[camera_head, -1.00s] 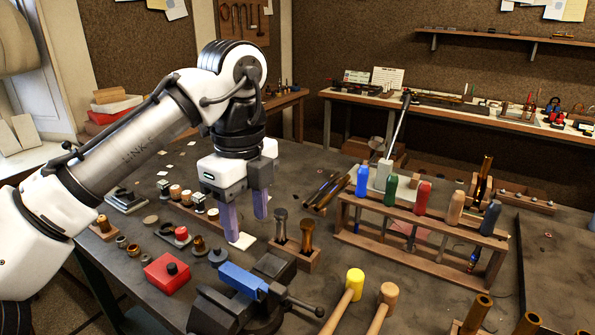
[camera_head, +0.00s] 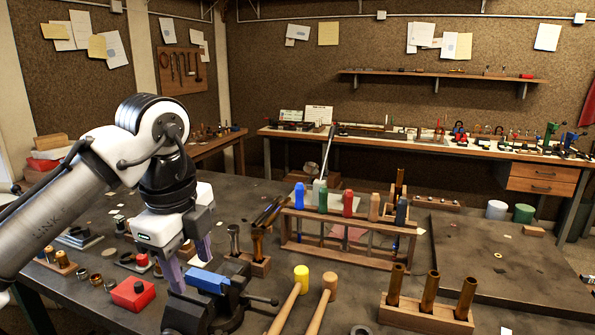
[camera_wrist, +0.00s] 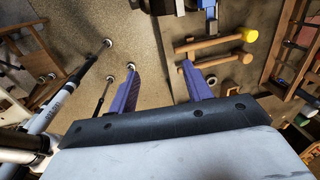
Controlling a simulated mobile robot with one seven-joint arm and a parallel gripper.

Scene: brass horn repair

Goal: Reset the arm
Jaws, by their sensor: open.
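My gripper (camera_head: 190,266) is on the left in the head view, above the dark workbench (camera_head: 400,318). Its two purple fingers point down and stand apart, with nothing between them.
A red box (camera_head: 132,293) sits left of the vise. A yellow-headed mallet (camera_head: 300,274) and a wooden mallet (camera_head: 328,284) lie to its right. A rack of coloured-handle tools (camera_head: 345,250) stands mid-bench. A block with brass tubes (camera_head: 428,316) is at front right.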

